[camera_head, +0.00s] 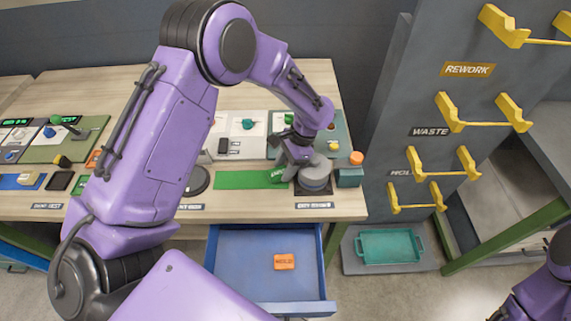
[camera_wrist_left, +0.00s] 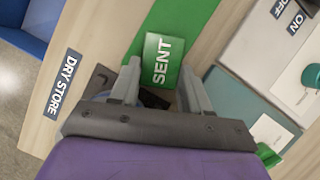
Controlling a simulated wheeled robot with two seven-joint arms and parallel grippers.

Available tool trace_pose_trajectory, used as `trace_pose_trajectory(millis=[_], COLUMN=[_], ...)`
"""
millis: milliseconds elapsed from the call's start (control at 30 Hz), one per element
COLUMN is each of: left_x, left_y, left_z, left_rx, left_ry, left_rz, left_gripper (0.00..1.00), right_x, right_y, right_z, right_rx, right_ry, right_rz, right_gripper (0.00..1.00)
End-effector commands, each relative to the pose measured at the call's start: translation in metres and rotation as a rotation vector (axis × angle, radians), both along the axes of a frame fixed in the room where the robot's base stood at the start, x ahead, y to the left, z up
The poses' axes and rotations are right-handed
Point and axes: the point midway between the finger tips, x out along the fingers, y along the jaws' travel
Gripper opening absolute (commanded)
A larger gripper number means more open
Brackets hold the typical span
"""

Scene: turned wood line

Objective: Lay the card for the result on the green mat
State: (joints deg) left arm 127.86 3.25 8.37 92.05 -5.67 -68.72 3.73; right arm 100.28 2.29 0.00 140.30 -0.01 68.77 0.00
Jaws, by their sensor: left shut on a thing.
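The green card with SENT (camera_wrist_left: 163,55) in white letters is between the fingertips of my left gripper (camera_wrist_left: 160,72) in the left wrist view. That gripper is shut on the card. The green mat (camera_head: 235,180) is a long strip on the wooden bench. The card (camera_head: 276,175) is over the mat's right end in the head view; I cannot tell whether it touches it. The mat also shows behind the card in the wrist view (camera_wrist_left: 185,25). My left gripper (camera_head: 291,174) partly hides the card in the head view. My right gripper is out of view; only its arm shows at lower right.
A round grey device (camera_head: 315,175) stands just right of the left gripper, near an orange-topped block (camera_head: 355,160). A blue drawer (camera_head: 230,270) is open below the bench, with an orange card (camera_head: 284,262) inside. A teal tray (camera_head: 388,246) lies at right. The mat's left part is bare.

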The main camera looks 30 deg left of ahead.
Motion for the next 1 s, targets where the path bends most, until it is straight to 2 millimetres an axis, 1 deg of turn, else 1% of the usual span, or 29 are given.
trace_pose_trajectory(millis=[33,400,433,467,500,867,933,1000], left_x=[0.000,0.000,0.000,0.000,0.000,0.000,0.000,0.004], left_y=[-0.002,-0.001,-0.001,-0.001,-0.001,-0.001,-0.001,-0.003], left_z=[-0.003,-0.010,-0.010,-0.010,-0.010,-0.009,-0.006,0.000], left_rx=[-0.004,-0.003,-0.003,-0.003,-0.003,-0.004,-0.004,-0.003], left_ry=[-0.001,-0.003,-0.003,-0.003,-0.003,-0.002,-0.003,-0.005], left_rz=[0.004,0.005,0.005,0.005,0.005,0.004,0.005,0.004], left_gripper=[0.18,0.18,0.56,0.66,0.72,0.72,0.72,0.72], right_x=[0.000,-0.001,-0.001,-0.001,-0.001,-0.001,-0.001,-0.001], right_y=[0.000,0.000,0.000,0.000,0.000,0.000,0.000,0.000], right_z=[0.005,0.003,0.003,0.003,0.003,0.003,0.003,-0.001], right_rx=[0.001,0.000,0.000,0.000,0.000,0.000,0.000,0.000], right_ry=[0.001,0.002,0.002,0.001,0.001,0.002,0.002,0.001], right_rz=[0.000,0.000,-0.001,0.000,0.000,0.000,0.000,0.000], right_gripper=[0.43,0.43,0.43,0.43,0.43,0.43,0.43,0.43])
